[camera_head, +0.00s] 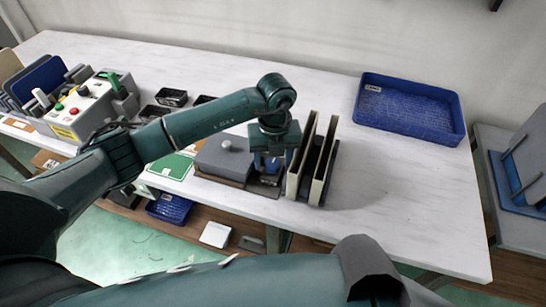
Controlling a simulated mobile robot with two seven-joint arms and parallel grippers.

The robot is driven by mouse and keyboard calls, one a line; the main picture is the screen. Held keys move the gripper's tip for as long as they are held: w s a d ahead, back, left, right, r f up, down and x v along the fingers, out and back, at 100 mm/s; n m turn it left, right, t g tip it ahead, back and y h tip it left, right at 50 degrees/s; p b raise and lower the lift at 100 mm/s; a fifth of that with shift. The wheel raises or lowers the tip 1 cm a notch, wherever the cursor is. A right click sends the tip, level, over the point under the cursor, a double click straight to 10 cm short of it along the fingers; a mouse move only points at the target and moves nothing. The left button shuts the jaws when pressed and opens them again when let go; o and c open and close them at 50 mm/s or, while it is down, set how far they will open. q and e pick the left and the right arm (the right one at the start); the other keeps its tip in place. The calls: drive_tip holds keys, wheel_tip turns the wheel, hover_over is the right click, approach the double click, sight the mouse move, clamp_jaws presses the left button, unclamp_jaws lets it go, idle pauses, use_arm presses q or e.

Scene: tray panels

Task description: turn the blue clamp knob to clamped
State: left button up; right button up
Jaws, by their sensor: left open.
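My left gripper (268,160) is open and points down, at the left side of two upright cream panels (318,158) in a dark rack. A bit of blue, probably the blue clamp knob (268,168), shows between and below its fingers. The fingers hide most of it, so I cannot tell its turn position or whether the fingers touch it. Left of the gripper is a grey box (226,158) with a light round knob on top. My right gripper is not in view.
A blue tray (410,107) lies at the back right of the white table (400,200). A control box (82,108) with buttons and a green switch stands at the left. Small black trays (172,97) sit behind my left arm. The table's right front is clear.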

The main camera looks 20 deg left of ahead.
use_arm(q)
drive_tip(key=shift+f, duration=0.15)
drive_tip(key=shift+c, duration=0.4)
drive_tip(key=c, duration=0.9)
